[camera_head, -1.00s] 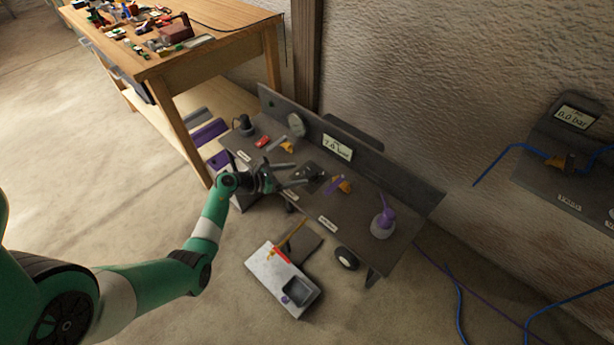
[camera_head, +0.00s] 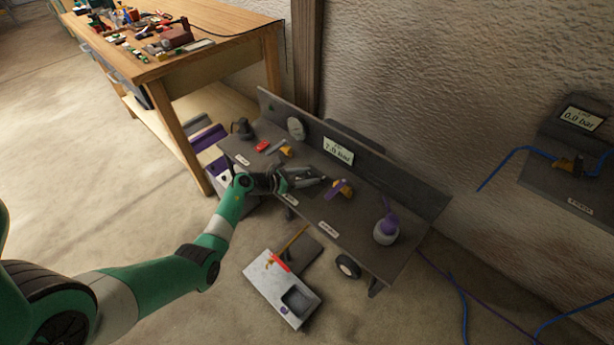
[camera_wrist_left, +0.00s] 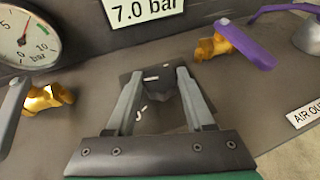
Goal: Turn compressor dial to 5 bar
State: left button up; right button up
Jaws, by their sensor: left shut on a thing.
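The compressor dial (camera_wrist_left: 162,84) is a dark knob on a dark square plate with small white marks. In the left wrist view its knob sits between the two grey fingers of my left gripper (camera_wrist_left: 160,88), which are shut on it. In the head view the left gripper (camera_head: 320,180) reaches the dial's spot on the dark panel and mostly hides it. The display (camera_head: 338,150) reads 7.0 bar; it also shows in the left wrist view (camera_wrist_left: 143,10). A round gauge (camera_wrist_left: 24,40) with a red needle is at the left. My right gripper is not in view.
A purple-handled valve (camera_wrist_left: 235,46) is right of the dial, and a grey-handled brass valve (camera_wrist_left: 42,98) is left. A second unit (camera_head: 577,119) by the wall reads 0.0 bar. A wooden workbench (camera_head: 215,60) stands behind.

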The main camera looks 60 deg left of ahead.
pick_arm(q)
grip_shut()
jog(key=m+h+b, duration=0.1)
jog(key=b, duration=0.1)
jog(key=f+m+h+b, duration=0.1)
jog(key=b, duration=0.2)
jog(key=shift+a+f+h, duration=0.1)
jog(key=shift+a+h, duration=0.2)
jog(key=shift+a, duration=0.05)
jog(key=shift+r+m+h+b, duration=0.25)
jog(key=shift+m+h+b, duration=0.05)
jog(key=shift+m+h, duration=0.4)
jog(key=shift+r+m+h, duration=0.15)
jog(key=shift+m+h, duration=0.15)
jog(key=shift+r+m+g+h, duration=0.1)
jog(key=shift+m+g+h, duration=0.2)
jog(key=shift+g+h, duration=0.15)
jog(key=o, duration=1.2)
grip_release()
jog(key=shift+r+p, duration=0.15)
jog(key=shift+p, duration=0.2)
